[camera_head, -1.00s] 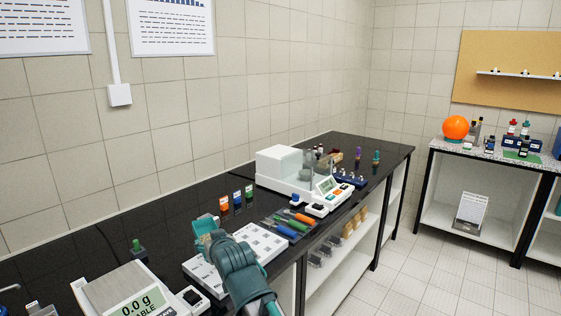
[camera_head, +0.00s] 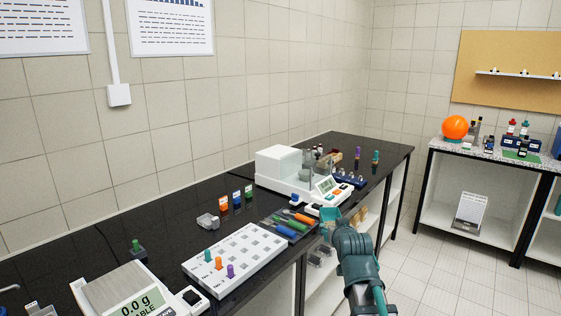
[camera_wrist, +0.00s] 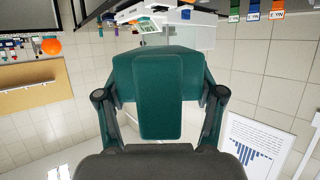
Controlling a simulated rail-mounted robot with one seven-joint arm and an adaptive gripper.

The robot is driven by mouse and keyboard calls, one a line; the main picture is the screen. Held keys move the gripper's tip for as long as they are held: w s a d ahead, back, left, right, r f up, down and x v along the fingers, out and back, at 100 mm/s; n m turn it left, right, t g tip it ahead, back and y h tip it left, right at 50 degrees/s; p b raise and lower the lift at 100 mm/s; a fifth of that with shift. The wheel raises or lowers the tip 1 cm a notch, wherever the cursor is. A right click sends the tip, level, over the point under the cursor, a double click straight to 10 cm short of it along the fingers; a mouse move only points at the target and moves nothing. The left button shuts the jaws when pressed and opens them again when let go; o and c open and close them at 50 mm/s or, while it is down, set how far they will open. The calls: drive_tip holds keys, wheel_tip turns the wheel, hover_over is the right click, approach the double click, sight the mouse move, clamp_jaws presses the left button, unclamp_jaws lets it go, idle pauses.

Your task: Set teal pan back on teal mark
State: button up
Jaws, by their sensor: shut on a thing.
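My gripper (camera_head: 332,226) is at the front edge of the dark bench, right of the coloured-handled tools, with the arm reaching up from below. A small teal pan (camera_head: 331,214) with a tan patch shows at its tip. In the wrist view a broad dark teal body (camera_wrist: 160,95), which seems to be the pan, fills the space between the finger linkages; the fingertips are hidden behind it. The gripper is shut on it. I cannot make out a teal mark on the bench.
A white pegboard (camera_head: 250,250) with teal, orange and purple pegs lies on the bench. Behind the gripper stand a white instrument (camera_head: 284,165) and a small display unit (camera_head: 328,187). Tools (camera_head: 288,226) lie to the left. A balance (camera_head: 125,290) stands at front left.

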drive_tip(key=shift+w+d+r, duration=0.15)
drive_tip(key=shift+d+r, duration=0.1)
drive_tip(key=shift+r, duration=0.1)
wheel_tip(320, 180, down, 16)
drive_tip(key=s, duration=0.2)
drive_tip(key=shift+s, duration=0.35)
